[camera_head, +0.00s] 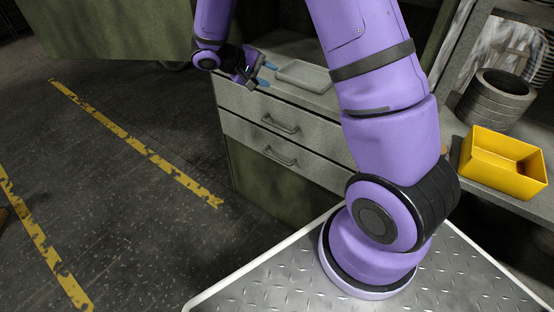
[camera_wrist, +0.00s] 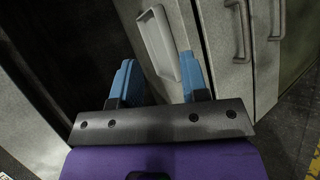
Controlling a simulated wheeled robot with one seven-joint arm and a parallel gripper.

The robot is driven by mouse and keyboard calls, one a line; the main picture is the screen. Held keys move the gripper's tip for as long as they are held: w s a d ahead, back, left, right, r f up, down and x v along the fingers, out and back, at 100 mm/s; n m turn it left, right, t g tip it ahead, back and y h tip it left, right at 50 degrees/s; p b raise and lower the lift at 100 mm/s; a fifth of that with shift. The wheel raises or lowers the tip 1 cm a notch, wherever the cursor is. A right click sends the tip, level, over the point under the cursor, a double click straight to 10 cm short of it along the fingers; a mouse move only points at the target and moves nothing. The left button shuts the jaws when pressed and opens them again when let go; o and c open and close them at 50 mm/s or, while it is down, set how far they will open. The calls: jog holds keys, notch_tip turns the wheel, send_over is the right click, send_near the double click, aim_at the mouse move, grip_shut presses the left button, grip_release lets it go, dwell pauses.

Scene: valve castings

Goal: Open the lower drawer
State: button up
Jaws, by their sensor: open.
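The grey cabinet has two drawers, both flush with its front in the head view. The lower drawer (camera_head: 309,171) has a dark bar handle (camera_head: 280,157). The upper drawer (camera_head: 314,137) has a similar handle (camera_head: 281,124). My gripper (camera_head: 267,75) is above the left end of the cabinet top, apart from both handles. In the wrist view my gripper (camera_wrist: 158,75) has its blue fingers spread with nothing held. Both handles show at the right there, the lower one (camera_wrist: 277,18) farther right than the upper one (camera_wrist: 238,30).
A shallow grey tray (camera_head: 304,76) lies on the cabinet top, close to my gripper. A yellow bin (camera_head: 503,163) and a stack of dark rings (camera_head: 495,100) stand on the right-hand bench. Open floor with yellow stripes (camera_head: 130,140) lies left of the cabinet.

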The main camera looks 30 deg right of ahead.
jog(key=w+f+n+h, duration=0.15)
jog(key=w+f, duration=0.25)
jog(key=f, duration=0.6)
jog(key=n+t+h, duration=0.2)
jog(key=n+t, duration=0.2)
jog(key=t, duration=0.4)
send_near(277, 157)
jog(key=shift+m, duration=0.25)
jog(key=x, duration=1)
jog(key=shift+f, duration=0.4)
jog(key=shift+c, duration=0.5)
grip_shut()
